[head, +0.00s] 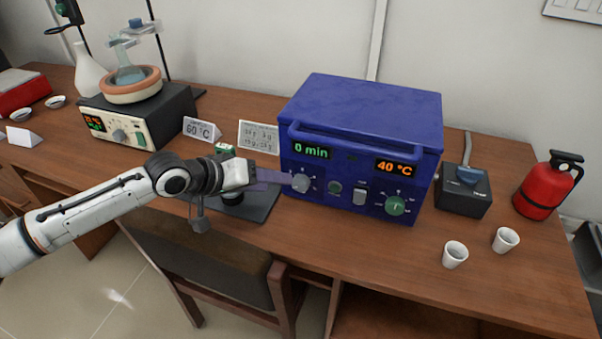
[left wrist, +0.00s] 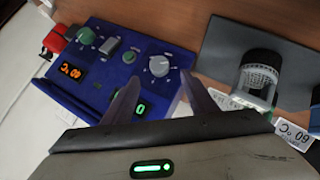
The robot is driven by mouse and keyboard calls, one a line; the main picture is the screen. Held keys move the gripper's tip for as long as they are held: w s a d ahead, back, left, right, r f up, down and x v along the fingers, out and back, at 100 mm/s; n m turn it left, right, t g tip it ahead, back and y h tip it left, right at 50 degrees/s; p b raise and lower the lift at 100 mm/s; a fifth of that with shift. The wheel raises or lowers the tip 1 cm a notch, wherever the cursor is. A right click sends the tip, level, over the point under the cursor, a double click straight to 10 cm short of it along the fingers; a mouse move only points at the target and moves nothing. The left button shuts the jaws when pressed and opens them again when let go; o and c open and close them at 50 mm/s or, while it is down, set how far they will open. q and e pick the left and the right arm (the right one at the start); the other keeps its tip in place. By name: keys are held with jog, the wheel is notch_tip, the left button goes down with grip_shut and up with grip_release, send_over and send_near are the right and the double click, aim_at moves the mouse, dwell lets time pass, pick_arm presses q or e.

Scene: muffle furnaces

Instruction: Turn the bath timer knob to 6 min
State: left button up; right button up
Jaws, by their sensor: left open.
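The blue bath (head: 362,135) stands on the desk, its front facing me. Its green display (head: 311,150) reads 0 min and its orange display (head: 397,167) reads 40 °C. The grey timer knob (head: 301,183) is below the green display; it also shows in the left wrist view (left wrist: 159,66). My left gripper (head: 288,180) reaches in from the left with its fingertips close to the timer knob. In the left wrist view the two fingers (left wrist: 157,92) are spread, with the knob just beyond their tips; contact cannot be told. My right gripper is not in view.
A green knob (head: 395,206) and a switch (head: 360,191) are on the same panel. A dark plate (head: 262,208) lies left of the bath. A control box (head: 464,190), white cups (head: 455,254) and a red extinguisher (head: 547,185) stand to the right. A chair (head: 205,262) is below the desk edge.

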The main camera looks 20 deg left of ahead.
aim_at(299, 185)
pick_arm(q)
jog(key=x, duration=0.9)
jog(key=shift+d+f, duration=0.15)
jog(key=c, duration=1.1)
